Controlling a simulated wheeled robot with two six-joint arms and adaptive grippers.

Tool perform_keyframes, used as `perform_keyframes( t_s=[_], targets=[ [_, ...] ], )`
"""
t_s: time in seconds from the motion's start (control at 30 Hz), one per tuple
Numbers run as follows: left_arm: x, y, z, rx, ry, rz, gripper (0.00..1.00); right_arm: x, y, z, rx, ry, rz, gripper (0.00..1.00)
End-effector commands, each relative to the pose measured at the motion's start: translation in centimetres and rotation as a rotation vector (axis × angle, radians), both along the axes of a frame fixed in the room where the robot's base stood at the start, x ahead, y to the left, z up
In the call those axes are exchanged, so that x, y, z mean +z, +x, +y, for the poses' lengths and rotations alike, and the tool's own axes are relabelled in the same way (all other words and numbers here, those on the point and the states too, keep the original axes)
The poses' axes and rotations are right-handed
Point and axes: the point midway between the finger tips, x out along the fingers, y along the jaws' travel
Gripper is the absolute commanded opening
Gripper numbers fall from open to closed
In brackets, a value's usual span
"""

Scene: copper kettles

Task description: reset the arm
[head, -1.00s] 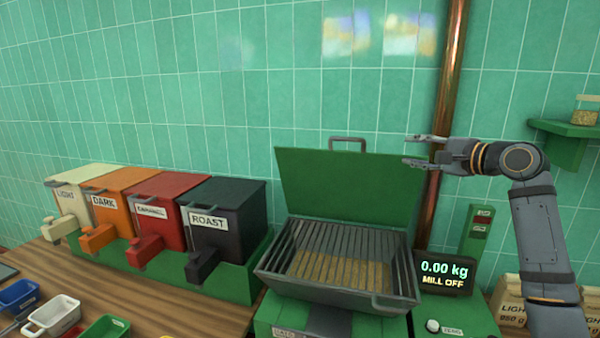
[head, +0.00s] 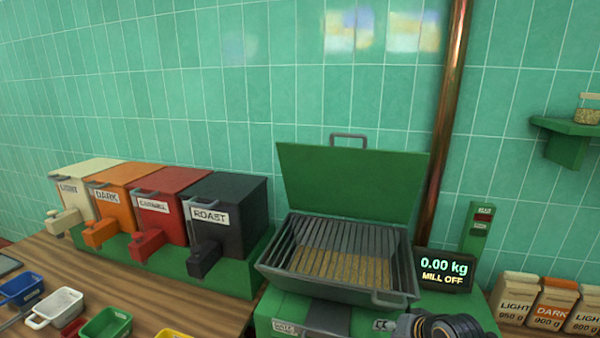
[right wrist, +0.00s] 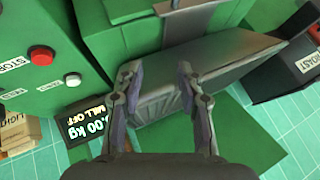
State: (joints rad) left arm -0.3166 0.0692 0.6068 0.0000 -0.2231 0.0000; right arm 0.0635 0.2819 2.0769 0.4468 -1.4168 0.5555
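My right arm shows only as dark wrist rings at the bottom right edge of the head view, in front of the mill. In the right wrist view my right gripper (right wrist: 158,70) has its two fingers apart with nothing between them. Beyond them is the grey hopper (right wrist: 225,60) of the green mill, seen turned over. In the head view the hopper (head: 268,272) has a slatted grate over golden grain, and its green lid (head: 350,185) stands open. My left gripper is not in view.
The mill display (head: 445,270) reads 0.00 kg, MILL OFF. A red stop button (right wrist: 42,55) sits near the gripper. Four-coloured bins, including the black roast bin (head: 228,215), stand left. Small trays such as the white one (head: 58,305) and labelled bags (head: 553,305) flank the mill.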

Motion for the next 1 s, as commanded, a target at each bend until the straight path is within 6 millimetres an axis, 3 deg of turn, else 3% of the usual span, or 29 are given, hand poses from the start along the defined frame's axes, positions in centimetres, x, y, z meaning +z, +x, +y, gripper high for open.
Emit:
perform_keyframes(
  t_s=[0.03,0.1,0.2,0.33,0.57,0.87,1.0],
  targets=[
    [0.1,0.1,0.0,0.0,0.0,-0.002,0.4,-2.1,-2.8,0.2,0.037,-0.062,0.035,0.37],
    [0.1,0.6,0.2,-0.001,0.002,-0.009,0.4,-4.2,-6.0,0.0,0.09,-0.151,0.073,0.37],
    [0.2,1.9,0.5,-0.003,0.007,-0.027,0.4,-6.2,-10.2,-0.3,0.153,-0.252,0.126,0.37],
    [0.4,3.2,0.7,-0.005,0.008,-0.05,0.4,-7.8,-14.9,-0.9,0.225,-0.358,0.191,0.37],
    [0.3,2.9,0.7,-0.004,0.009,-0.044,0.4,-8.9,-22.3,-2.2,0.337,-0.503,0.307,0.37],
    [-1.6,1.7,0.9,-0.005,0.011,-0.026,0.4,-19.4,-21.2,-3.2,0.343,-0.505,0.349,0.37],
    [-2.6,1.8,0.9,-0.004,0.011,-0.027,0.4,-25.7,-21.3,-3.7,0.342,-0.5,0.372,0.37]
  ],
)
